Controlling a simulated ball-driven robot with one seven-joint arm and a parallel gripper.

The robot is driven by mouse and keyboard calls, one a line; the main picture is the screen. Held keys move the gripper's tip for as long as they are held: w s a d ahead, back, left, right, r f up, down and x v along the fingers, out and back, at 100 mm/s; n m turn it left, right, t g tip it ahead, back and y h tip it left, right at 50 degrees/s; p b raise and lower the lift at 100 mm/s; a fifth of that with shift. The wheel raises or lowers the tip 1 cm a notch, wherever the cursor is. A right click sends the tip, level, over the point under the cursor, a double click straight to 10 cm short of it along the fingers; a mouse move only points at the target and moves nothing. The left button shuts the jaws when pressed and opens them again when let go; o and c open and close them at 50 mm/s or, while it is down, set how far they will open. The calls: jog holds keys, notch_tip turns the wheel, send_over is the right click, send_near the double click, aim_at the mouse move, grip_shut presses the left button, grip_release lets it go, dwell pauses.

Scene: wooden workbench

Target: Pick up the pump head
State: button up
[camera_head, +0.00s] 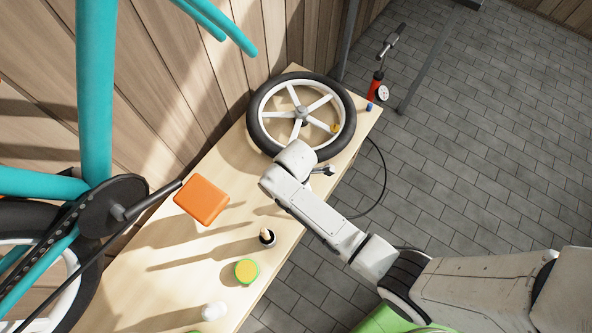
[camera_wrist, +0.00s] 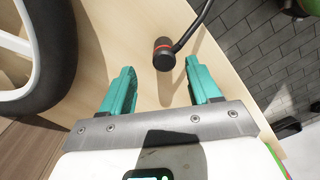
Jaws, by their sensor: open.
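The pump head (camera_wrist: 163,57) is a short black cylinder with an orange-red ring, lying on the pale wooden bench. Its black hose (camera_wrist: 194,28) runs up and right towards the bench edge in the wrist view. My gripper (camera_wrist: 158,66) is open, its two teal fingers pointing at the pump head. The pump head shows between the fingertips in the picture, nothing is held, and I cannot tell the height gap. In the head view my arm reaches over the bench beside the wheel; I cannot make out the pump head clearly there.
A spoked wheel (camera_head: 304,113) lies on the bench just left of my gripper. The red pump (camera_head: 377,88) stands beyond the bench. An orange box (camera_head: 201,200), a dark cup (camera_head: 267,237) and a green-yellow tin (camera_head: 246,271) stand nearer. A teal bicycle frame (camera_head: 96,90) is at left.

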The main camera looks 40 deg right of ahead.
jog(key=shift+s+f+b, duration=0.15)
jog(key=shift+f, duration=1.15)
jog(key=shift+s+f+b, duration=0.1)
jog(key=shift+f+b, duration=0.05)
jog(key=shift+f, duration=1.15)
jog(key=shift+c, duration=0.4)
jog(key=c, duration=1.1)
